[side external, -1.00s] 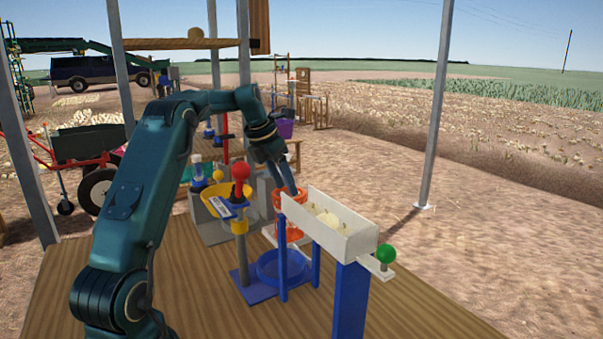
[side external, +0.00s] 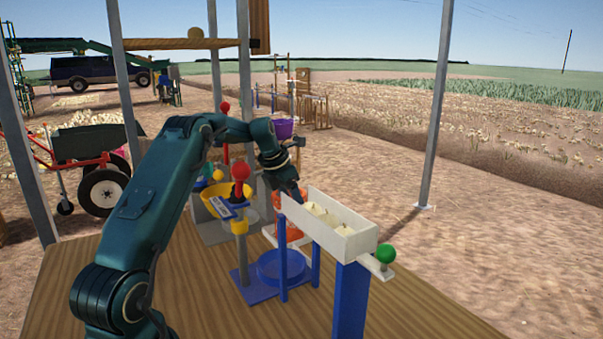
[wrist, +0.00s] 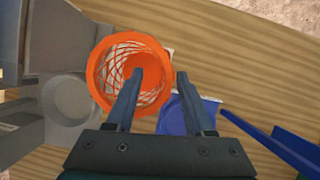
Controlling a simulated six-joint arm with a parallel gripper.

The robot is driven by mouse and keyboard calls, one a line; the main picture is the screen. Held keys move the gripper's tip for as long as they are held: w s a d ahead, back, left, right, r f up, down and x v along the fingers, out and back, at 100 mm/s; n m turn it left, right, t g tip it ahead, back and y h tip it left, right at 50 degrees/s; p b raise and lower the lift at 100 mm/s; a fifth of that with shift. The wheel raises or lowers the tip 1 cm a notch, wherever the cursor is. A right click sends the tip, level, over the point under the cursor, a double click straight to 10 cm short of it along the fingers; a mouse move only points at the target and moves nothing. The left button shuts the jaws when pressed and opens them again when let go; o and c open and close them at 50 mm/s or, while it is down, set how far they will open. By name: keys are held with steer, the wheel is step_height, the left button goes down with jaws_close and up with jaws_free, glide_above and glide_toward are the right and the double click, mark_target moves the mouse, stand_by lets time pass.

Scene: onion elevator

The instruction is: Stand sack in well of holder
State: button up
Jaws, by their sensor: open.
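The sack is an orange mesh tube with a solid rim (wrist: 96,72); it stands upright on a pale base behind the trough, and it also shows in the side external view (side external: 291,232), partly hidden. The blue holder (side external: 252,289) stands in front of the sack, with a low round ring forming its well (side external: 281,270). The well is empty. In the wrist view the holder (wrist: 180,118) is partly covered by a finger. My gripper (wrist: 159,75) is open over the sack. Its left finger overlaps the mouth and its right finger is outside the rim. Whether they touch it is unclear.
A white trough (side external: 345,240) with several onions stands on blue posts close to the right of my gripper. A red-knobbed post with a yellow pan (side external: 228,197) stands to the left. A grey stand (wrist: 35,90) is beside the sack. The front of the wooden table is clear.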

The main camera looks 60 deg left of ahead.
glide_above(299, 239)
steer(key=shift+w+a+f, duration=0.15)
steer(key=shift+f, duration=0.95)
steer(key=shift+w+a+f, duration=0.1)
steer(key=shift+a+f, duration=0.05)
steer(key=shift+f, duration=0.95)
jaws_close()
steer(key=shift+r, duration=5)
